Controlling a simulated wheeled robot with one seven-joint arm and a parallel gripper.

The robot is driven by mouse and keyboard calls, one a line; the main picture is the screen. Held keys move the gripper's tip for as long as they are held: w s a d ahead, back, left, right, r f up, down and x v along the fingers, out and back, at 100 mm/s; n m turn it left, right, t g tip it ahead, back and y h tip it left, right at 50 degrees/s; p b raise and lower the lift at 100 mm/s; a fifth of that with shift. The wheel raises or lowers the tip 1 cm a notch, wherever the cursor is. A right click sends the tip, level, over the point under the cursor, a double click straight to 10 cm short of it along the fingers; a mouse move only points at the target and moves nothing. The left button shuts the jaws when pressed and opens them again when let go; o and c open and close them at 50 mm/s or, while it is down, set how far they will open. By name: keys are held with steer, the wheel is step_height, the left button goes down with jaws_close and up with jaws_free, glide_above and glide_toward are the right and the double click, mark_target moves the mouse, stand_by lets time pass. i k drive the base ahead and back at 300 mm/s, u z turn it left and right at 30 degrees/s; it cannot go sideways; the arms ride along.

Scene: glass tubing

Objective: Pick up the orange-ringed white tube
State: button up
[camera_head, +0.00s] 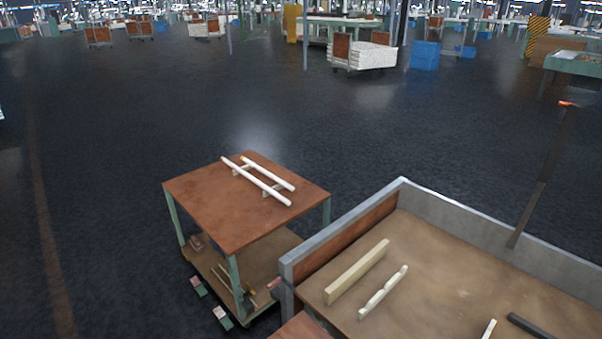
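Two white tubes lie side by side on a small wooden-topped cart (215,208) left of centre. The longer white tube (256,181) lies nearer, and the shorter white tube (268,173) lies just behind it. Small pale supports show under them. Another short white piece (489,329) is cut off by the bottom edge at the right. My gripper is not in this view.
A grey-rimmed bench (440,250) at the lower right holds a pale block (357,271) and a notched white rack (383,293). A dark upright post (541,180) has an orange tip. A black bar (530,326) lies at the bottom. Dark floor (400,130) beyond is clear.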

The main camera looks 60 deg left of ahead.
mark_target(281, 198)
steer(key=u, duration=0.85)
steer(key=k, duration=1.1)
steer(key=u, duration=1.55)
steer(key=i, duration=0.25)
steer(key=u, duration=1.05)
steer(key=i, duration=2.5)
steer(key=z, duration=1.5)
steer(key=i, duration=0.5)
steer(key=u, duration=1.2)
steer(key=i, duration=0.8)
steer(key=u, duration=0.05)
